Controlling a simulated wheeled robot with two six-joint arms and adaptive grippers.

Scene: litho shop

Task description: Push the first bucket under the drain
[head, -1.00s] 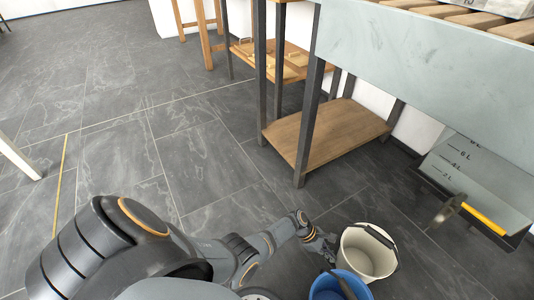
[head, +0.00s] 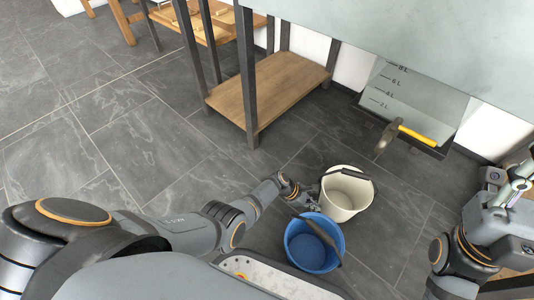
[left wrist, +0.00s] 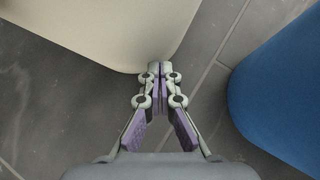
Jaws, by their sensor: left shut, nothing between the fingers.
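A cream bucket (head: 335,208) with a dark handle stands upright on the floor in the head view. A blue bucket (head: 297,252) stands just in front of it, to the lower left. The drain spout (head: 383,142), beside a yellow bar (head: 418,136), juts from the marked grey tank, beyond the cream bucket and to its right. My left gripper (head: 312,203) is low at the cream bucket's left side, shut and empty. In the left wrist view its closed tips (left wrist: 160,68) are at the cream bucket's wall (left wrist: 110,30); contact is unclear. My right gripper (head: 515,185) is partly cut off at the right edge.
A wooden low shelf (head: 265,95) with dark legs stands beyond the buckets, to the left. The grey tank (head: 410,95) hangs over the floor at the back right. Dark tiled floor (head: 150,120) is clear at the left and between bucket and spout.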

